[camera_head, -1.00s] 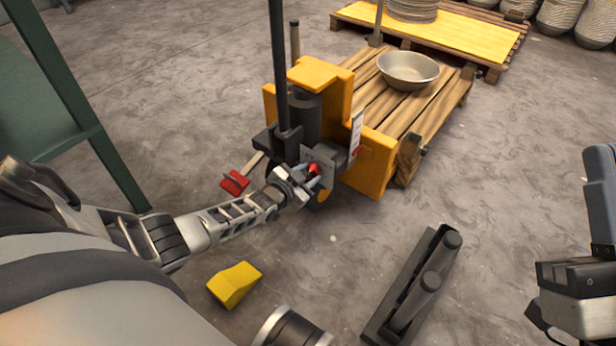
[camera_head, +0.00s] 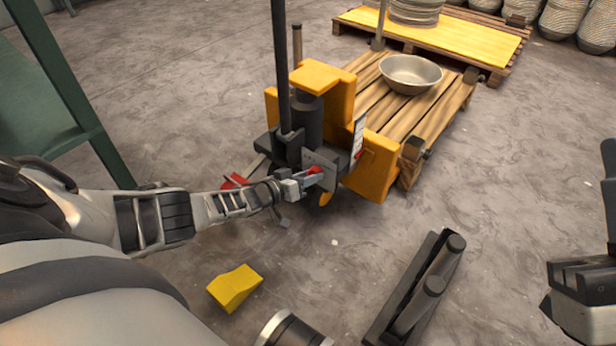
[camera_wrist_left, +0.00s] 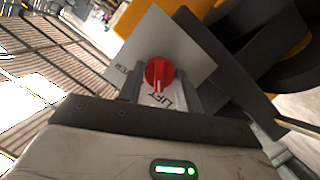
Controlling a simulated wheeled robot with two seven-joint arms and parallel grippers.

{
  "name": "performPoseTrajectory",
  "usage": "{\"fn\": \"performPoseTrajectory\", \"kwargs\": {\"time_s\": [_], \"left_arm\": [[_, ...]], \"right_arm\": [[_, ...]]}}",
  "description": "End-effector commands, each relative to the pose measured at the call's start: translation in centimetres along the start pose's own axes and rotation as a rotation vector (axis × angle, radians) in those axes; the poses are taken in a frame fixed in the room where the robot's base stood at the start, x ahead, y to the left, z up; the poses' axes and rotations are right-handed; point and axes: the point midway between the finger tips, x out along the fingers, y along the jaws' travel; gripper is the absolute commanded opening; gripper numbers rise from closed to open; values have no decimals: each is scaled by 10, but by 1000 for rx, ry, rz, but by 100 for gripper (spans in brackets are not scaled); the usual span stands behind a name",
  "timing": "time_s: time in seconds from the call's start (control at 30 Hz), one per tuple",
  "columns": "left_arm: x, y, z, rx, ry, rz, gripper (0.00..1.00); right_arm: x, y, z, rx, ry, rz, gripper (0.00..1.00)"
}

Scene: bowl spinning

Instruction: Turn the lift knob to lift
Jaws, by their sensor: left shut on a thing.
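The red lift knob (camera_head: 315,170) sits on a grey plate on the orange pallet lifter (camera_head: 373,166). In the left wrist view the round red knob (camera_wrist_left: 159,74) shows on a pale plate (camera_wrist_left: 190,45) with a "LIFT" label below it and another label, partly hidden, at its left. My left gripper (camera_head: 309,177) is at the plate, shut on the knob, with a finger on either side of it. My right gripper (camera_head: 565,310) is at the right edge, partly cut off, and its jaws are not clear.
A metal bowl (camera_head: 411,74) stands on a wooden pallet (camera_head: 440,112) behind the lifter. A yellow wedge (camera_head: 235,288), a red piece (camera_head: 236,181) and a dark rack (camera_head: 412,290) are on the floor. A green frame (camera_head: 75,100) stands at the left.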

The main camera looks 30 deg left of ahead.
Motion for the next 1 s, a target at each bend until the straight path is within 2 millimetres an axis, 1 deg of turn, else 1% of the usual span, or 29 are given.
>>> {"fn": "performPoseTrajectory", "kwargs": {"time_s": [0.13,0.33,0.8,0.83,0.9,1.0], "left_arm": [[1,0,0,-61,4,18,12],[0,0,1,-106,7,32,12],[0,0,1,-117,8,36,12],[0,0,1,-117,8,36,40],[0,0,1,-117,8,36,56],[0,0,1,-117,8,35,56]], "right_arm": [[0,0,0,1,0,0,0],[0,0,0,0,0,0,0],[0,0,0,0,-1,1,0],[0,0,0,0,-1,1,0],[0,0,0,0,-1,1,0],[0,0,0,0,-1,1,0]]}}
